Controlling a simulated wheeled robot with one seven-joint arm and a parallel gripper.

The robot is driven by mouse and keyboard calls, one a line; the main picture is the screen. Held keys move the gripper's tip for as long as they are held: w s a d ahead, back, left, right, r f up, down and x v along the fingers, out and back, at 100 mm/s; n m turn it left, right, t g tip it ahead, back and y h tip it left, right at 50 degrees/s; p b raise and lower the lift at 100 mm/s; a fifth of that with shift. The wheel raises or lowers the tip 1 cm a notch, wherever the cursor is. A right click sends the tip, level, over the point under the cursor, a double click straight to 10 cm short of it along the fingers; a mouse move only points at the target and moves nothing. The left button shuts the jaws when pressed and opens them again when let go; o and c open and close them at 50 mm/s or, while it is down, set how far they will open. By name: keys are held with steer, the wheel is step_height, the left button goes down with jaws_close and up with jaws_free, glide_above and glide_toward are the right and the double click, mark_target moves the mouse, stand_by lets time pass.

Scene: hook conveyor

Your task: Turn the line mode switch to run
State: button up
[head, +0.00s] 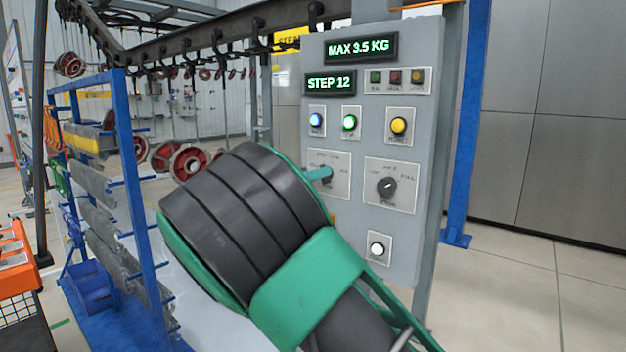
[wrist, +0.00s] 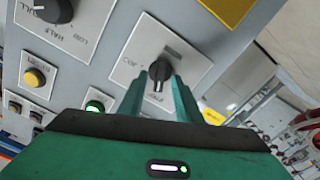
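The line mode switch (wrist: 159,72) is a dark rotary knob on a pale plate of the grey control panel. In the wrist view its white pointer mark points down the picture; the lettering around it is only partly readable, with "JOG" at the left. In the head view the switch (head: 326,173) is partly covered by my green fingertip. My gripper (wrist: 159,88) is open, with one green finger on each side of the knob and panel showing between them. I cannot tell whether either finger touches it.
The panel (head: 318,225) also bears a speed knob (head: 387,187), lit blue (head: 316,120) and green (head: 349,123) buttons, a yellow button (head: 399,125) and a white button (head: 377,248). A blue rack (head: 135,180) stands left. A blue post (head: 466,140) stands right.

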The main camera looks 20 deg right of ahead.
steer(key=shift+w+d, duration=0.2)
steer(key=shift+d, duration=0.05)
jaws_close()
steer(key=shift+a, duration=0.1)
steer(key=m, duration=0.9)
steer(key=shift+s+d+m, duration=0.2)
steer(key=shift+d+m, duration=0.05)
steer(key=shift+m, duration=0.15)
stand_by(0.6)
